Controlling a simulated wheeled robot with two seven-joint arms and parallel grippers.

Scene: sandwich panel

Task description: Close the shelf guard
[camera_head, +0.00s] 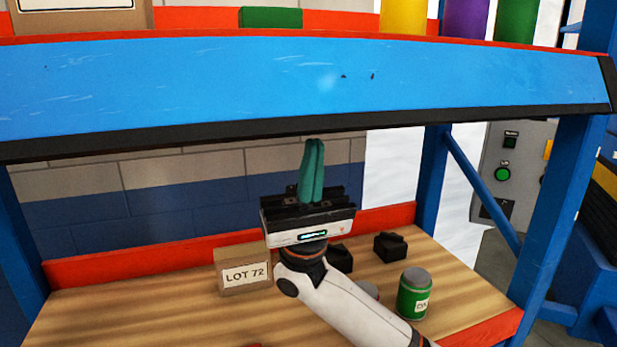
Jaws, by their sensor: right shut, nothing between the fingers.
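The shelf guard appears to be the long blue panel (200,85) with a black lower edge and a red strip along its top. It spans the upper shelf's front, and its surface has scuffs and small dark marks. My right gripper (314,143) has green fingers pointing up, pressed together with nothing between them. Its fingertips reach the panel's black lower edge in the picture; I cannot tell whether they touch it. My left gripper is not in view.
Below, the wooden shelf (130,310) holds a LOT 72 box (243,271), a green can (413,295) and small black items (390,247). Blue posts (433,180) flank the bay. A yellow container (402,16) and others stand above. A control box (508,170) is at right.

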